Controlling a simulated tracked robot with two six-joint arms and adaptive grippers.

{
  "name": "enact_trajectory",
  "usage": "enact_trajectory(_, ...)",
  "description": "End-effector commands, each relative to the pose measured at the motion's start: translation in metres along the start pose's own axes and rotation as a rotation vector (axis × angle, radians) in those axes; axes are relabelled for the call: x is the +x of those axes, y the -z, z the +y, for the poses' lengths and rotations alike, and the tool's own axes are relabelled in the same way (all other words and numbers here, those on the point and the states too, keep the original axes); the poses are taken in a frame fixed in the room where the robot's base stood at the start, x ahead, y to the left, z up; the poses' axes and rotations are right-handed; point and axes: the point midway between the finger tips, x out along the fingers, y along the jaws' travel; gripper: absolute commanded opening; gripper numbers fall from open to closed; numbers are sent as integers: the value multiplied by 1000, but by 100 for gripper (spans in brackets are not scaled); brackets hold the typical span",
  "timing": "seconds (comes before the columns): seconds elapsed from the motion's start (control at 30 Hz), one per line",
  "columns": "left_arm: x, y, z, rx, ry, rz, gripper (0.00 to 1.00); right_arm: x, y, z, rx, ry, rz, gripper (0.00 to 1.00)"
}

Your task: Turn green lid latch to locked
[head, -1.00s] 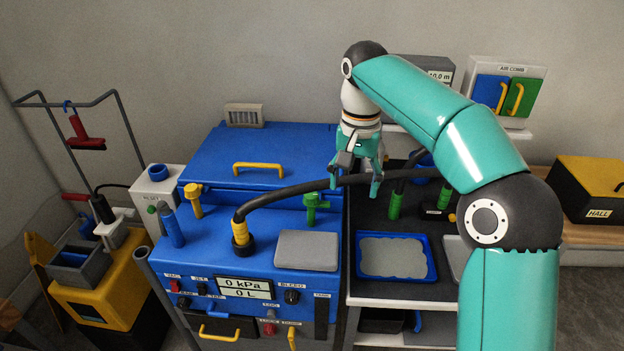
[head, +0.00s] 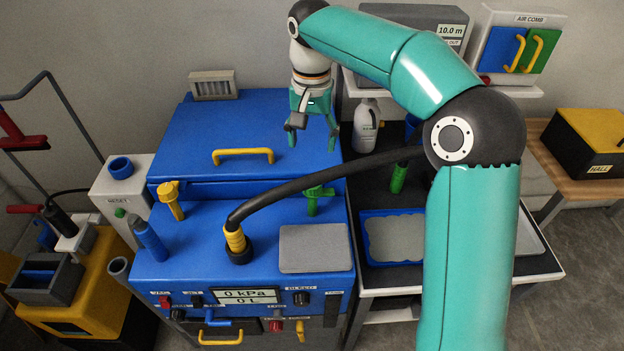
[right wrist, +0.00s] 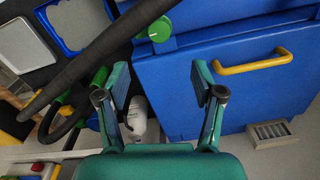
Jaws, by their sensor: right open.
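The green lid latch (head: 318,195) stands on the blue machine top, at the right front of the blue lid (head: 237,130). In the right wrist view the latch's round green head (right wrist: 157,30) shows near the top, beyond the fingers. A yellow latch (head: 171,199) stands at the lid's left front. My right gripper (head: 312,142) is open and empty, above the lid's right edge, behind the green latch and apart from it. Its two fingers (right wrist: 158,95) point toward the lid and latch in the right wrist view. My left gripper is not in view.
A thick black hose (head: 330,178) runs from a yellow collar past the green latch to the right. The lid has a yellow handle (head: 243,156). A white bottle (head: 366,125) stands right of the lid. A blue tray (head: 394,238) lies on the right-hand table.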

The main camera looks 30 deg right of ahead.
Motion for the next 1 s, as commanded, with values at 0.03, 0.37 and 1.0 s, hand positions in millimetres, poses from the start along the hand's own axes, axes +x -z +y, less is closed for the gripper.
enact_trajectory(0.03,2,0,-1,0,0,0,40,13,0,2,1,-4,-4,67)
enact_trajectory(0.37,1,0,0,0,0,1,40,82,0,2,3,-3,-4,67)
enact_trajectory(1.0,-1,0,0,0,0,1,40,127,0,2,3,0,0,67)
